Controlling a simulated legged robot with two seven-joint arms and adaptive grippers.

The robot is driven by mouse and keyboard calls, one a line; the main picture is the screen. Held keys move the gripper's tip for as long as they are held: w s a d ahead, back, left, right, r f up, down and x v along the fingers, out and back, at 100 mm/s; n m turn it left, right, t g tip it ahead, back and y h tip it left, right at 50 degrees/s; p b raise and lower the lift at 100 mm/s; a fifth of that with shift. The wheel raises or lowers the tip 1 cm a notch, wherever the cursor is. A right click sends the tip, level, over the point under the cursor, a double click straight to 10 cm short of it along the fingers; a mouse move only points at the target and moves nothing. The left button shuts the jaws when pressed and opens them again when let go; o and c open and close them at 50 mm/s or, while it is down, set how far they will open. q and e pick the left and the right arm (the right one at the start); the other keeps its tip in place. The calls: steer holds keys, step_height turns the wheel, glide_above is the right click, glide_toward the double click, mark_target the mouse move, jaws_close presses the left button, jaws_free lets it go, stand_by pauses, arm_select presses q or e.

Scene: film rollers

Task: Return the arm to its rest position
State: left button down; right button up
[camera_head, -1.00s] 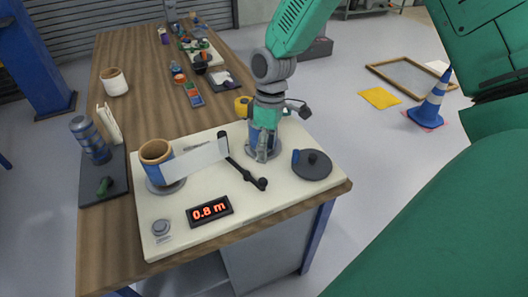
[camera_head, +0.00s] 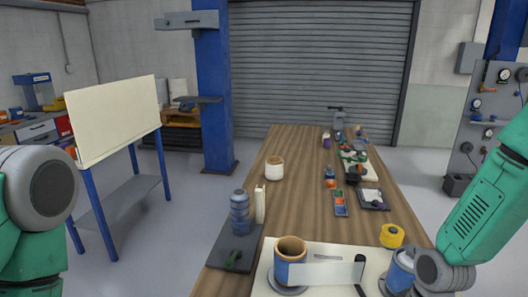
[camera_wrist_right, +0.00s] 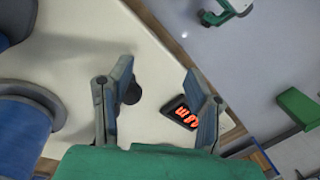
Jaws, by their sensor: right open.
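My right arm enters from the right in the head view, its wrist low beside the front of the table. In the right wrist view, my right gripper (camera_wrist_right: 158,68) is open and empty above the pale board (camera_wrist_right: 75,45). The display (camera_wrist_right: 181,113) with red digits shows near its right finger. In the head view, a brown-topped roller (camera_head: 290,270) with blue film stands on the board, and a pale film strip (camera_head: 325,275) runs right from it towards a second roller (camera_head: 400,275), partly hidden by my right arm. My left arm shows at the left edge; its gripper is out of view.
On the wooden table (camera_head: 285,170) stand a white cup (camera_head: 274,168), a blue cylinder (camera_head: 240,212) on a dark mat, and a yellow spool (camera_head: 391,235). Small items lie farther back. A white panel stand (camera_head: 115,118) is at left, a blue column (camera_head: 214,80) behind.

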steer(key=s+a+f+m+h, duration=0.1)
steer(key=s+f+m, duration=0.3)
steer(key=s, duration=0.6)
steer(key=s+f+m+h, duration=0.1)
steer(key=s+f, duration=0.5)
steer(key=s, duration=0.4)
step_height(320, 180, down, 10)
steer(key=w+a+n+t+b, duration=0.1)
steer(key=w+b, duration=0.1)
steer(key=b, duration=0.9)
steer(key=shift+w+a, duration=0.15)
steer(key=shift+w, duration=0.25)
steer(key=shift+r, duration=0.2)
